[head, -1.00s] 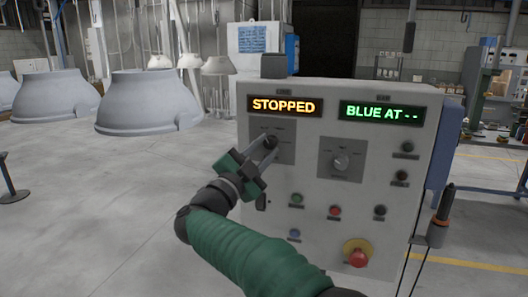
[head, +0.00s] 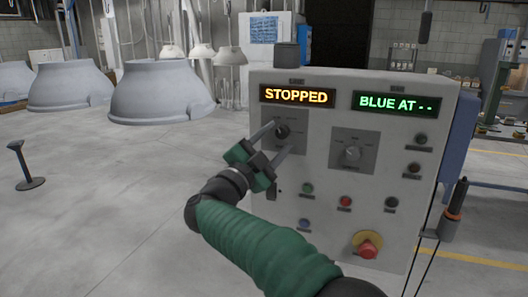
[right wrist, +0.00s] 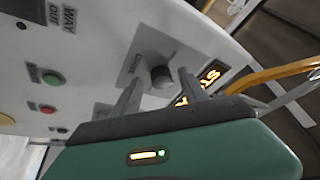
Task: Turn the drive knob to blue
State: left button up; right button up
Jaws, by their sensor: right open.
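The grey control panel (head: 322,190) carries two knobs on grey plates. The left knob (head: 282,131) is dark and sits below the amber "STOPPED" display (head: 297,96). The right knob (head: 352,153) sits below the green "BLUE AT --" display (head: 396,103). In the right wrist view, that knob (right wrist: 162,77) shows between and just beyond the open fingers (right wrist: 158,90). My left gripper is not in view.
Below the knobs are several buttons, among them a green one (head: 307,188) and a red one (head: 345,201). A red emergency stop (head: 368,249) sits lower right.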

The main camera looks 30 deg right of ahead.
jog(key=v, duration=1.6)
jog(key=shift+a+b, duration=0.35)
jog(key=shift+b, duration=0.05)
jog(key=shift+s, duration=0.1)
